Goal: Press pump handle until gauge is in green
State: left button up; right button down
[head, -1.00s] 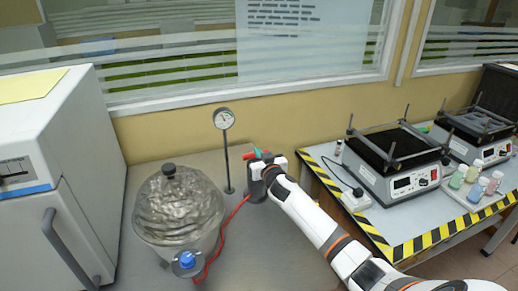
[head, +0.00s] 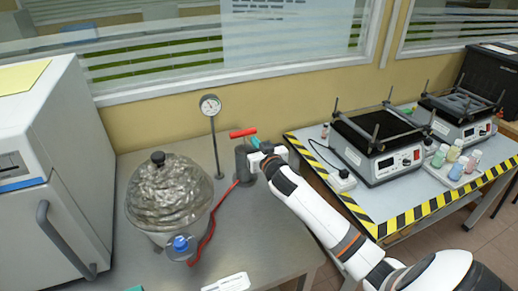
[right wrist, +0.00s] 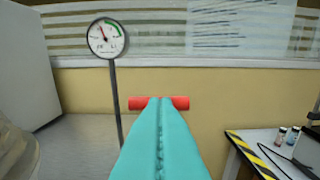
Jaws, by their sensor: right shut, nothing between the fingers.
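The pump (head: 243,163) is a dark grey cylinder on the metal table, with a red bar handle (head: 243,133) raised above it. The gauge (head: 210,104) stands on a thin post to its left. In the right wrist view, the gauge dial (right wrist: 106,37) has a green arc at upper right, and its needle appears left of that arc. My right gripper (head: 254,142) is shut and empty, with teal fingers close beside the handle. In the wrist view the fingertips (right wrist: 160,100) overlap the middle of the red handle (right wrist: 180,103); contact cannot be told. My left gripper is not in view.
A silver-covered vessel (head: 168,195) with a blue-capped part stands left of the pump, joined by a red hose (head: 212,225). A white cabinet (head: 45,150) is at the far left. A striped-edge table (head: 372,215) with shakers and bottles is at the right.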

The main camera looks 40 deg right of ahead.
jog(key=shift+v, duration=1.2)
jog(key=shift+r, duration=0.15)
jog(key=shift+a, duration=0.1)
